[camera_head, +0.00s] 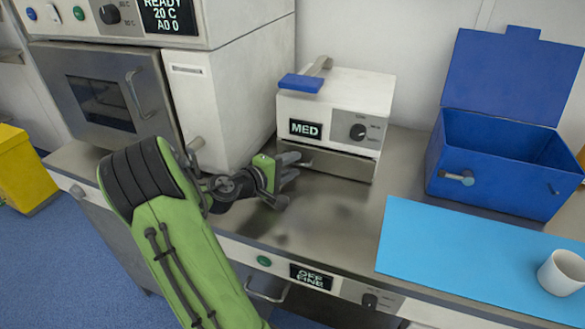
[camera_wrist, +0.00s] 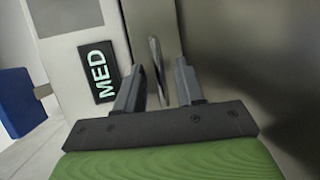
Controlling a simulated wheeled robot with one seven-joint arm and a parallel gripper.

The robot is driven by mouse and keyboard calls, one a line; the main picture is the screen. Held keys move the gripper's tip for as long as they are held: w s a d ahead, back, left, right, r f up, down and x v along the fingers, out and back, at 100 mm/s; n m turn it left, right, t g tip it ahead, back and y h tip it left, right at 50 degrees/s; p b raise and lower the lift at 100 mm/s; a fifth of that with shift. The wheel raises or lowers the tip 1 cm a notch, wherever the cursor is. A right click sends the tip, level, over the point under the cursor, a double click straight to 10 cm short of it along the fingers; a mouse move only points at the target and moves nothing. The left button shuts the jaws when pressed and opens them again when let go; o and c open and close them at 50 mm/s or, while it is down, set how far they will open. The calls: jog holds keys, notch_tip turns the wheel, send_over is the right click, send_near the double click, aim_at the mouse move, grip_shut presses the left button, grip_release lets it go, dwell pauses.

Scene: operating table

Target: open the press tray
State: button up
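The press (camera_head: 345,95) is a white box with a MED display and a dial, standing on the steel counter. Its tray (camera_head: 345,167) is the grey metal front along the bottom, and it looks flush with the body. The tray's handle (camera_head: 303,163) is a small bar near the left end. My gripper (camera_head: 288,180) is open just in front of the tray. In the wrist view my gripper (camera_wrist: 160,78) has a finger on each side of the handle (camera_wrist: 155,62), with gaps visible. The MED display (camera_wrist: 98,71) is to the left there.
A large white machine (camera_head: 235,85) with an oven-like door stands left of my gripper. A blue box (camera_head: 500,165) with a raised lid is at the right. A light-blue mat (camera_head: 460,255) and white cup (camera_head: 562,272) lie front right. Counter right of my gripper is clear.

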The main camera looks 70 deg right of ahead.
jog(key=shift+s+d+f, duration=0.1)
jog(key=shift+s+d, duration=0.1)
jog(key=shift+d, duration=0.25)
grip_shut()
